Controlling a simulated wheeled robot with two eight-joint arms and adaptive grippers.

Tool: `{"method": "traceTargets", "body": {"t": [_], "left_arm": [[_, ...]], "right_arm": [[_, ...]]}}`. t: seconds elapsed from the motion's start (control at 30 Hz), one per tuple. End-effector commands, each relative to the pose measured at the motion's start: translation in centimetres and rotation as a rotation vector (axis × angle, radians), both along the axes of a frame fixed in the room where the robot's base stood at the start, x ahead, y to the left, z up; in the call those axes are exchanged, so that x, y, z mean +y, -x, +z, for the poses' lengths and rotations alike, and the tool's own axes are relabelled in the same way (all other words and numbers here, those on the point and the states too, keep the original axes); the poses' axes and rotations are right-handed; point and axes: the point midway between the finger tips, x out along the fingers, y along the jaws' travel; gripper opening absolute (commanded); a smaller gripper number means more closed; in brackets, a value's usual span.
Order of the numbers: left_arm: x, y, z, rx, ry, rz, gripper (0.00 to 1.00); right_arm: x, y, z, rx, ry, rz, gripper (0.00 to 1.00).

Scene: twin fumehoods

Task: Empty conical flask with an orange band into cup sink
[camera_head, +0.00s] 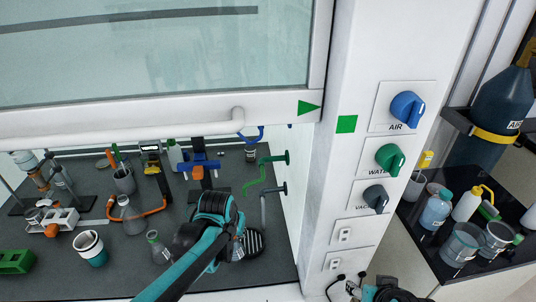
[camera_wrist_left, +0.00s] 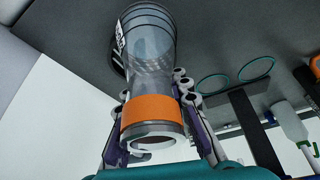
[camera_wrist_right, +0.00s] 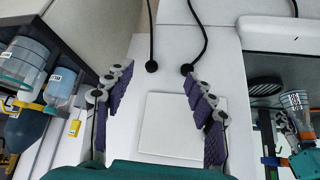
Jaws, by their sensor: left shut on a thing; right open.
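The clear conical flask (camera_wrist_left: 150,62) has an orange band (camera_wrist_left: 152,110) on its neck. My left gripper (camera_wrist_left: 152,95) is shut around the neck, with the flask's wide body pointing away from the wrist camera. In the head view my left gripper (camera_head: 236,240) is beside the black slatted cup sink (camera_head: 256,243) and hides most of the flask. The right wrist view also shows the held flask (camera_wrist_right: 295,100) near the cup sink (camera_wrist_right: 265,88). I cannot tell whether liquid is in the flask. My right gripper (camera_wrist_right: 160,100) is open and empty, facing the white front panel.
A green-banded flask (camera_head: 159,248) and a white-and-teal cup (camera_head: 91,248) stand left of my left arm. Green (camera_head: 265,172) and grey (camera_head: 270,195) taps project from the hood's right wall. The raised sash (camera_head: 160,120) crosses above. Bottles (camera_head: 436,210) stand on the right counter.

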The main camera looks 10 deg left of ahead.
Motion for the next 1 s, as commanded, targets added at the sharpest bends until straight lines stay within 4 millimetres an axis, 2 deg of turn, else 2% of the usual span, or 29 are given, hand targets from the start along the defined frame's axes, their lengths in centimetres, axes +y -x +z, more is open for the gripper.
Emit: {"method": "traceTargets", "body": {"t": [0.13, 0.23, 0.5, 0.7, 0.73, 0.8, 0.9, 1.0], "left_arm": [[-0.4, -0.1, 0.0, 0.000, 0.000, -0.018, 0.00], [-1.7, -0.3, 0.2, 0.000, 0.002, -0.085, 0.00], [-8.3, -1.5, 0.7, 0.000, 0.001, -0.435, 0.00], [-11.9, -2.2, 1.1, 0.000, 0.000, -0.634, 0.00], [-12.2, -2.2, 1.1, 0.000, 0.000, -0.653, 0.00], [-12.8, -2.3, 1.1, 0.000, 0.001, -0.683, 0.00], [-13.1, -2.3, 1.2, 0.000, 0.000, -0.703, 0.00], [-13.1, -2.3, 1.2, 0.000, 0.001, -0.704, 0.00]], "right_arm": [[0.0, 0.0, 0.0, 0.000, 0.000, 0.000, 0.56], [0.0, 0.0, 0.0, 0.000, 0.000, 0.000, 0.56], [0.0, 0.0, 0.0, 0.000, 0.000, 0.000, 0.56], [0.0, 0.0, 0.0, 0.000, 0.000, 0.000, 0.56], [0.0, 0.0, 0.0, 0.000, 0.000, 0.000, 0.58], [0.1, 0.0, 0.0, 0.002, -0.001, 0.001, 0.76], [0.8, -0.1, -0.2, 0.020, -0.005, 0.003, 0.76], [2.3, -0.2, -0.6, 0.065, -0.010, 0.001, 0.76]]}}
